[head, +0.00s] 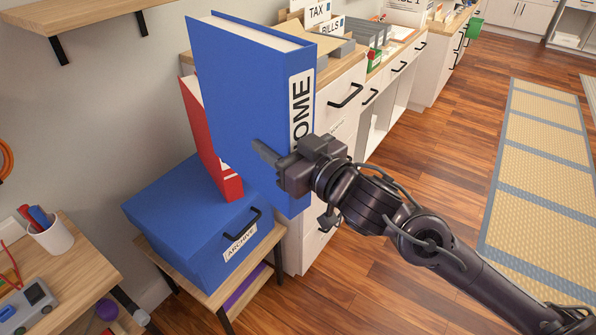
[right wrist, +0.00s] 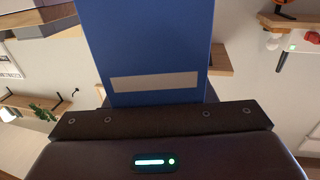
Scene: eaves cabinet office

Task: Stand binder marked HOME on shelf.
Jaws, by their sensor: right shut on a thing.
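The blue binder marked HOME (head: 245,95) is upright and slightly tilted in the head view, its white spine label facing right. My right gripper (head: 275,162) is shut on the lower part of its spine side and holds it up, in front of the drawer cabinet. In the right wrist view the blue binder (right wrist: 150,45) rises from the gripper, with a pale strip low on it. A wooden shelf (head: 85,20) on black brackets is on the wall at the top left; only part of it shows. My left gripper is not in view.
A red binder (head: 200,120) stands behind the blue one, on a blue ARCHIVE box (head: 175,225) atop a small wooden stand. A desk (head: 75,270) with a pen cup (head: 50,235) is at lower left. Drawer cabinets (head: 340,120) line the wall.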

